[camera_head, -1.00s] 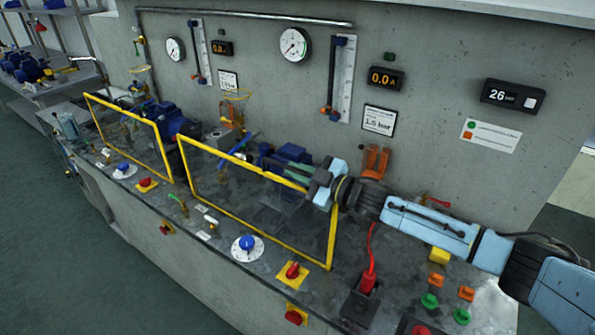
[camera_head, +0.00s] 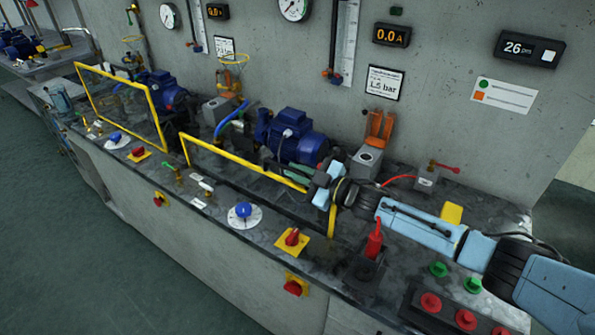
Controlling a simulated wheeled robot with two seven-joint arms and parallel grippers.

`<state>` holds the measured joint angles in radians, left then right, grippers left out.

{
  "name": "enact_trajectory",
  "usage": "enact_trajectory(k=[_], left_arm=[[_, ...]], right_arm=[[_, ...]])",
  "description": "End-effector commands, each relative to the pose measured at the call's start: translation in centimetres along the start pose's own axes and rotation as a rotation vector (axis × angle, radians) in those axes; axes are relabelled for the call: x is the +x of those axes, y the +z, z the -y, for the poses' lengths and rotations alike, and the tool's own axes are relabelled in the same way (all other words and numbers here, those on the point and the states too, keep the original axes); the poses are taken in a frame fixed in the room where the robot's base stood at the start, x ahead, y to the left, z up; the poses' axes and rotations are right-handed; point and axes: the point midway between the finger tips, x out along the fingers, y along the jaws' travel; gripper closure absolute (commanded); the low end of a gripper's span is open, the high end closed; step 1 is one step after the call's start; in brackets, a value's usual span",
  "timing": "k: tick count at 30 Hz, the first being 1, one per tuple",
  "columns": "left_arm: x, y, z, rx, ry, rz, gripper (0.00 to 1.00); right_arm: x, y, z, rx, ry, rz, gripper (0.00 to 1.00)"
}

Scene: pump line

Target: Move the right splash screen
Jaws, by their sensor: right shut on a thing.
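The right splash screen (camera_head: 245,163) is a clear pane in a yellow frame along the front of the bench. It stands upright and low, with its top bar well below that of the left splash screen (camera_head: 118,80). Its lower part is hidden at the bench top. My right gripper (camera_head: 323,186) is shut on the right end of the frame, near the top corner, and hides that corner. A short piece of the right post shows below the gripper. My left gripper is not in view.
Behind the screen stand a blue motor pump (camera_head: 290,137) and an orange bracket (camera_head: 379,128). In front are a blue knob (camera_head: 243,210) and a red switch (camera_head: 292,237). A red plug (camera_head: 374,240) stands close below my right arm.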

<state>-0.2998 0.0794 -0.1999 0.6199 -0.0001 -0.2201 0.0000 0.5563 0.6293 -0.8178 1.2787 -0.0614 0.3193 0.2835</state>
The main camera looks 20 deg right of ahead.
Motion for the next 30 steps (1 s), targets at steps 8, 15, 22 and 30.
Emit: enact_trajectory(k=[8,15,22,30], left_arm=[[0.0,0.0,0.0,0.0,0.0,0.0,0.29],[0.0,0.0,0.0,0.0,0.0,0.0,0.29],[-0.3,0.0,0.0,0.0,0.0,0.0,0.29],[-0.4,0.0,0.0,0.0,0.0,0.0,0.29]], right_arm=[[0.0,0.1,0.0,0.0,0.0,0.003,0.67],[-0.1,0.0,0.0,0.0,0.0,0.002,0.67],[-2.8,0.1,0.0,0.0,-0.001,0.004,0.67],[-6.8,0.1,0.1,0.001,-0.001,0.004,0.67]])
